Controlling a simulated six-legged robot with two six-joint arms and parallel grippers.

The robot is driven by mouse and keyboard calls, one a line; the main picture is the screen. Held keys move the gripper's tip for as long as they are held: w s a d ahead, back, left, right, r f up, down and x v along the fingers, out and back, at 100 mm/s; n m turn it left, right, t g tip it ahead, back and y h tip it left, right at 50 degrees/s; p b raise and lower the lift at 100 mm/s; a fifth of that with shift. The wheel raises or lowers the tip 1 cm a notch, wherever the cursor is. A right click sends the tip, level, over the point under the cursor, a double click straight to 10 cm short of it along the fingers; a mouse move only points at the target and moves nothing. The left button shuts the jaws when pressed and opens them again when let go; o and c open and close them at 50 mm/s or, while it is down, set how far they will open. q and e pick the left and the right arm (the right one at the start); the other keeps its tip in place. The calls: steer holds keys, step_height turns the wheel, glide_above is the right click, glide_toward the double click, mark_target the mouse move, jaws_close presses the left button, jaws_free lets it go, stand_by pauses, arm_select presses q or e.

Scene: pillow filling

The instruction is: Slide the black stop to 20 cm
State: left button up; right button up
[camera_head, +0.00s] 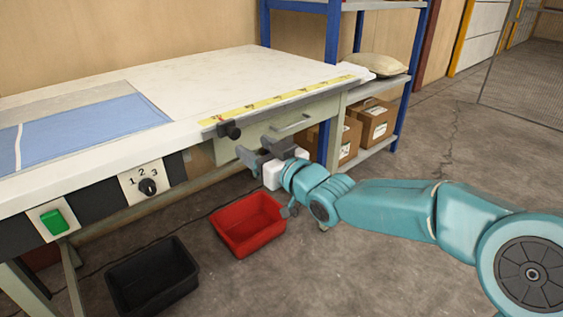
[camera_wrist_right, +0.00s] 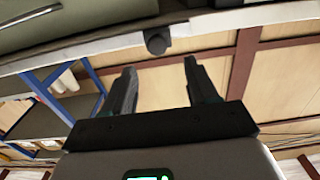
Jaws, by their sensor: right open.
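The black stop (camera_head: 229,130) sits at the left end of the yellow ruler (camera_head: 285,94) along the front edge of the table (camera_head: 250,66). The ruler's marks are too small to read. My right gripper (camera_head: 257,154) is open and empty, just in front of the table edge, below and to the right of the stop and apart from it. In the right wrist view the stop (camera_wrist_right: 156,43) shows as a dark knob beyond and between the two open fingers (camera_wrist_right: 161,80). My left gripper is in neither view.
A blue cloth (camera_head: 85,130) lies on the table at left. A dial (camera_head: 148,186) and a green button (camera_head: 54,222) are on the front panel. A red bin (camera_head: 247,224) and a black bin (camera_head: 152,277) stand on the floor. A shelf with boxes (camera_head: 375,120) stands at right.

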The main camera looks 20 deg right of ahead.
steer(key=p+v, duration=0.1)
steer(key=v, duration=0.8)
steer(key=shift+d+f, duration=0.1)
